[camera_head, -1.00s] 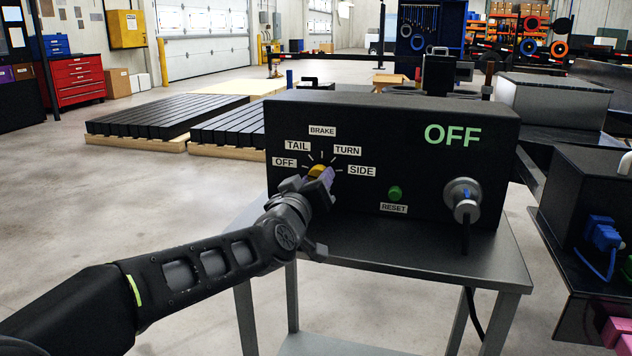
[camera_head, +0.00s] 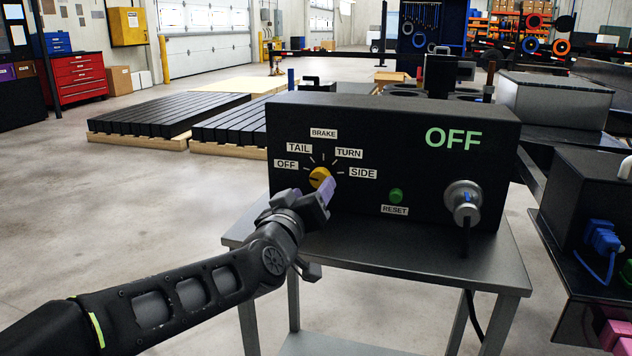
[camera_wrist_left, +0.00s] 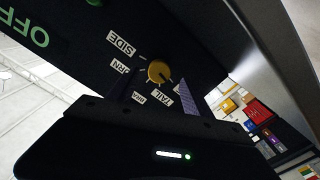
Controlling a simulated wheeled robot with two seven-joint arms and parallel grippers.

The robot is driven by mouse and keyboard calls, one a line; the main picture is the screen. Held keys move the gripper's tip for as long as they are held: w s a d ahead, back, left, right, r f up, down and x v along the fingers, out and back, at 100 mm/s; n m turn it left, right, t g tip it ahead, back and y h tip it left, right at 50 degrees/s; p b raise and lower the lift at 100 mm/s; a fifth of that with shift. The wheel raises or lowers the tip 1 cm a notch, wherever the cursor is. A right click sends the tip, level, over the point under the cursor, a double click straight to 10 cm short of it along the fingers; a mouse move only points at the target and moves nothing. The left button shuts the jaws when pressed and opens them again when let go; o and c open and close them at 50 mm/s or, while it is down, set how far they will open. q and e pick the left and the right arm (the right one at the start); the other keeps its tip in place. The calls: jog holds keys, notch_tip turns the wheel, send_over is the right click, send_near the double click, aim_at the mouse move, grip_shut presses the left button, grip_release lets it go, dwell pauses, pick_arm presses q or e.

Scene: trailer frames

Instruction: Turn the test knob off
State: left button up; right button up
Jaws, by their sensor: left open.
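The test knob (camera_head: 319,178) is a round yellow dial on the front of a black box (camera_head: 360,115), ringed by the labels OFF, TAIL, BRAKE, TURN and SIDE. A dark pointer mark on it faces left, toward the OFF label (camera_head: 286,165). The box's green display text (camera_head: 453,138) reads OFF. My left gripper (camera_head: 318,194) is open, just in front of and below the knob, and looks clear of it. In the left wrist view the knob (camera_wrist_left: 159,72) shows whole, with a purple fingertip pad (camera_wrist_left: 188,98) beside it. My right gripper is not in view.
The box stands on a grey metal table (camera_head: 420,260). A green RESET button (camera_head: 396,195) and a round silver connector (camera_head: 463,198) with a cable sit right of the knob. Another black unit with a blue plug (camera_head: 602,237) stands at the right.

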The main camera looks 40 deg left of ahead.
pick_arm(q)
jog(key=v, duration=0.3)
jog(key=shift+s+d, duration=0.1)
jog(key=shift+s, duration=0.05)
dwell(0.5)
